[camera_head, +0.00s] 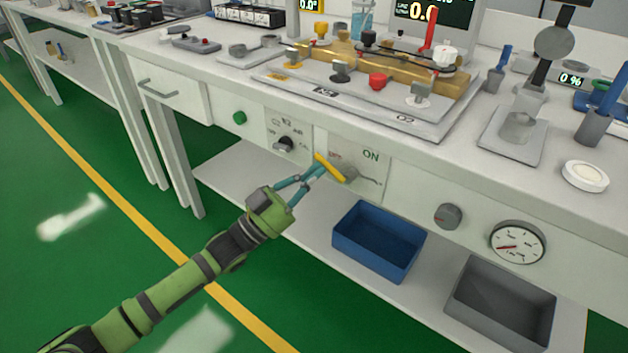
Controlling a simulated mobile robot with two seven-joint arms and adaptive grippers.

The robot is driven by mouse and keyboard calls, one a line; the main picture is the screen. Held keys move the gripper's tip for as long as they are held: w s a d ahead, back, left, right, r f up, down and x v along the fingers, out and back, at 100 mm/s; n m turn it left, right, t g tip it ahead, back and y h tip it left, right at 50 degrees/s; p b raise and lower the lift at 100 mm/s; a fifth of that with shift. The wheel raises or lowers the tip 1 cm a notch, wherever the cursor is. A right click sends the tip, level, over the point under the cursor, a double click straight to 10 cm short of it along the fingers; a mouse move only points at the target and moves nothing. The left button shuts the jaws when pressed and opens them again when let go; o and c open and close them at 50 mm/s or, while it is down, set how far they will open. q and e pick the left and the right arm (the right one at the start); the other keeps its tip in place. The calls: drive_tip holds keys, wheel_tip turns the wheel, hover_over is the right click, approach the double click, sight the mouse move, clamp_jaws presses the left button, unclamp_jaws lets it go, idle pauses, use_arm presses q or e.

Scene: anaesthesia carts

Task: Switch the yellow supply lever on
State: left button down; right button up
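The yellow supply lever (328,168) is on a pale panel (372,189) on the front of the bench. It slants up and left from a grey pivot, with its free end beside the red OFF marking (335,154). The green ON label (371,155) is to the right of the lever. My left gripper (316,170) is at the lever, its teal fingers converging by the lever's left side. The fingertips partly overlap the lever, and I cannot tell whether they are closed on it. My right gripper is not in view.
Left of the lever is a selector knob (285,144) and a green button (239,118). To the right are a grey knob (447,216) and a gauge (517,242). A blue bin (377,241) and a grey bin (501,306) stand on the shelf below.

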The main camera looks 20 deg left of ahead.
sight(323, 163)
use_arm(q)
drive_tip(key=r+m+g+p, duration=0.1)
drive_tip(key=m+g+p, duration=0.1)
drive_tip(key=m+p, duration=0.1)
drive_tip(key=d+r+m+g+p, duration=0.1)
drive_tip(key=m+g+p, duration=0.1)
drive_tip(key=m+p, duration=0.1)
drive_tip(key=d+r+m+g+p, duration=0.1)
drive_tip(key=r+m+g+p, duration=0.1)
drive_tip(key=m, duration=0.3)
drive_tip(key=shift+s+p, duration=0.4)
drive_tip(key=shift+p, duration=0.35)
drive_tip(key=shift+d+f+m+g, duration=0.1)
drive_tip(key=shift+f+m+g, duration=0.2)
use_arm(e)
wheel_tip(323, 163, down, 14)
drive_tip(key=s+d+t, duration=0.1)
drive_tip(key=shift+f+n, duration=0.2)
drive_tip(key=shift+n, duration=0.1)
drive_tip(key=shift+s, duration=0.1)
